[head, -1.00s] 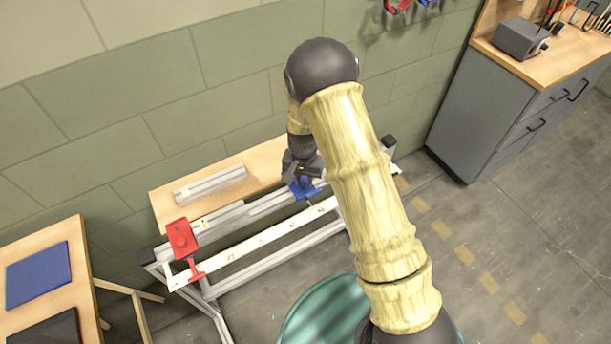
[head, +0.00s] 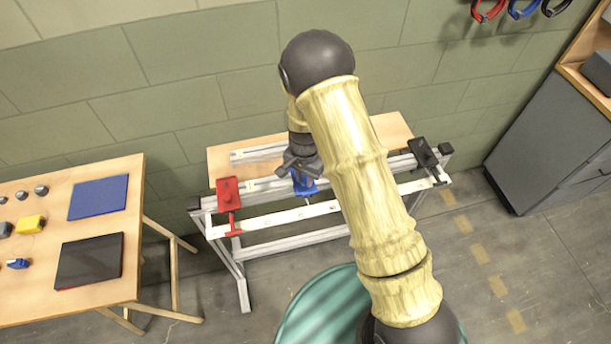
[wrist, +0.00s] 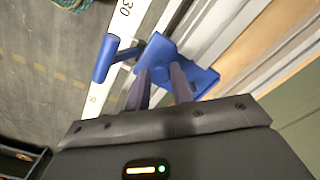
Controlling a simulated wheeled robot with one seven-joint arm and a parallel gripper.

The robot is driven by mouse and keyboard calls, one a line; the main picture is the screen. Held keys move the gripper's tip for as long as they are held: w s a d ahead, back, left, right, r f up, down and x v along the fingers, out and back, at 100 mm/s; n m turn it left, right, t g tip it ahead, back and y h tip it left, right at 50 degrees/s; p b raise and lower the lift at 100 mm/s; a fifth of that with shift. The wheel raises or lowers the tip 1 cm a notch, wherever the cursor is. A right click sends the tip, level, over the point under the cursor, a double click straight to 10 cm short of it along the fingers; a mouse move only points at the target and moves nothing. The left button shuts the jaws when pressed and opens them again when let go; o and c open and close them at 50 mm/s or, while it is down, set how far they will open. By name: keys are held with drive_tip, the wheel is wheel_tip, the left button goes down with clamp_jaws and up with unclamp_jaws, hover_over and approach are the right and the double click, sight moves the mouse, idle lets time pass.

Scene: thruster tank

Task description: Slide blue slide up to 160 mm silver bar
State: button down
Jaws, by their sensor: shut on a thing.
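The blue slide (head: 304,184) sits on the aluminium rail between a red slide (head: 229,195) on the left and a black slide (head: 424,154) on the right. My gripper (head: 300,172) is over the blue slide and shut on it; the wrist view also shows the fingers (wrist: 164,88) gripping its upright part. In the wrist view, the blue slide (wrist: 172,60) has a pointer reaching across the white scale strip (wrist: 122,25), near a "30" mark. One silver bar (head: 260,152) lies on the wooden board behind the rail; its length label is too small to read.
A teal drum (head: 318,305) stands in front of the rail. A grey cabinet (head: 540,145) stands at right.

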sight(304, 180)
drive_tip(key=shift+a, duration=0.1)
drive_tip(key=c, duration=1.2)
unclamp_jaws()
drive_tip(key=shift+r, duration=0.15)
wheel_tip(304, 180, up, 17)
drive_tip(key=b, duration=0.1)
drive_tip(key=shift+r, duration=0.1)
drive_tip(key=s+d+r+n+t, duration=0.2)
drive_tip(key=s+d+n, duration=0.3)
drive_tip(key=s+d, duration=1)
drive_tip(key=shift+s+d+r+n+t, duration=0.15)
drive_tip(key=shift+d+r+n+t, duration=0.2)
drive_tip(key=shift+d+r, duration=0.45)
